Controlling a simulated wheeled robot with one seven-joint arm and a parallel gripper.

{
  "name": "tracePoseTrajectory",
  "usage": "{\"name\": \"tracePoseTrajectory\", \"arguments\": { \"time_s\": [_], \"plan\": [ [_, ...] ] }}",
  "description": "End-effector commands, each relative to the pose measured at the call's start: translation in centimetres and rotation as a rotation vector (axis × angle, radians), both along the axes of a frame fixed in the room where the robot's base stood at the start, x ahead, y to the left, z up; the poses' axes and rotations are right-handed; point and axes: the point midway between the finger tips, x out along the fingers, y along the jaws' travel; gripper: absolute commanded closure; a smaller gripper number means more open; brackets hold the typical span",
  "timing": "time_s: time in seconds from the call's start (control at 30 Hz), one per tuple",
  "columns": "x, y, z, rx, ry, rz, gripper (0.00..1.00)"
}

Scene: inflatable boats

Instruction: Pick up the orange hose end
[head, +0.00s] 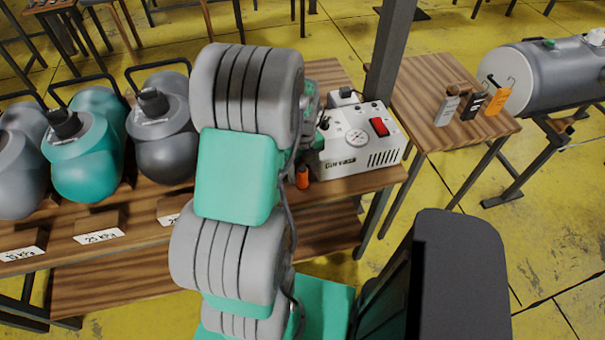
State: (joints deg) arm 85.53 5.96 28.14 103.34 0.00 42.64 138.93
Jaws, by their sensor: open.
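A small orange piece (302,178), which looks like the orange hose end, is at the front left corner of the white pump box (350,165) on the wooden bench. A dark part shows at its top. The pump box has a round gauge and a red switch. My arm stands in front of the bench and covers the area just left of the orange piece. Only small bits of my wrist show past the arm's right side. My gripper's fingers are hidden behind the arm, and any hose leading to the orange piece is mostly hidden too.
Grey and teal canisters (85,150) with black handles stand on the bench at left, behind small pressure labels (100,236). A dark post (390,50) rises behind the pump. A side table (440,75) at right holds several tags, beside a grey tank (550,75).

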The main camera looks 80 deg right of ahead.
Motion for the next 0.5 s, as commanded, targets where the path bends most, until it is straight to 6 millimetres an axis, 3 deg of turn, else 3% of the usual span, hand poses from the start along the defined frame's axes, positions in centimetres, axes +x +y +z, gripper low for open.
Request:
{"name": "tracePoseTrajectory", "arguments": {
  "time_s": [0.27,0.5],
  "plan": [
    [0.01,-0.04,-0.98,-0.001,0.000,0.001,0.45],
    [0.01,-0.03,-0.95,-0.001,0.000,0.002,0.63]
  ]
}}
